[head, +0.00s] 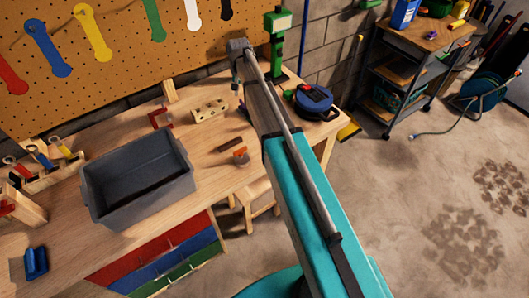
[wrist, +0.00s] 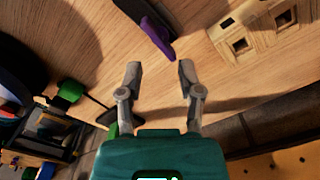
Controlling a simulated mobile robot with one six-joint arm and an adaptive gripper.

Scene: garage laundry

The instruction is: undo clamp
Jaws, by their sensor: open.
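No clamp shows clearly. A dark red, C-shaped thing (head: 160,117) at the back of the bench may be one, but it is too small to be sure. A small orange and brown tool (head: 240,156) lies nearer the bench's front edge. My gripper (wrist: 158,76) is open and empty over the wooden bench top, its two grey fingers apart. In the wrist view a purple-handled tool (wrist: 157,36) lies beyond the fingertips, apart from them. My arm covers part of the bench in the head view.
A wooden block with square holes (head: 210,111) lies on the bench; it also shows in the wrist view (wrist: 255,32). A grey bin (head: 140,207), a blue reel (head: 314,100) and a green stand (head: 278,45) are nearby. The pegboard (head: 115,62) rises behind.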

